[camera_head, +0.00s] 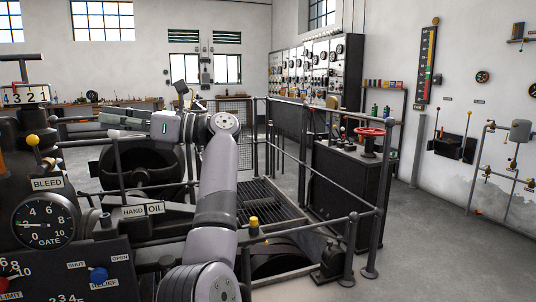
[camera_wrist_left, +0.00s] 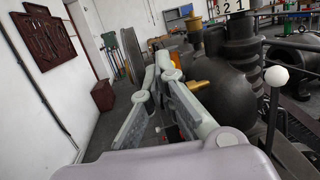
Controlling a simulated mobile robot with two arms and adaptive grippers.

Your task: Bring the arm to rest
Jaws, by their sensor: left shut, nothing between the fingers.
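My left arm (camera_head: 214,195) rises from the lower middle of the head view and bends left at the top. Its gripper (camera_head: 110,124) points left, in front of large dark machinery. In the left wrist view the left gripper's grey fingers (camera_wrist_left: 160,66) come together at their tips, shut with nothing between them. My right gripper does not show in either view.
A gauge panel (camera_head: 45,222) with a red knob and a blue knob stands at the left, close to the arm. Railings (camera_head: 320,182) and a cabinet with a red handwheel (camera_head: 369,132) stand right of the arm. Open floor (camera_head: 455,250) lies at the far right.

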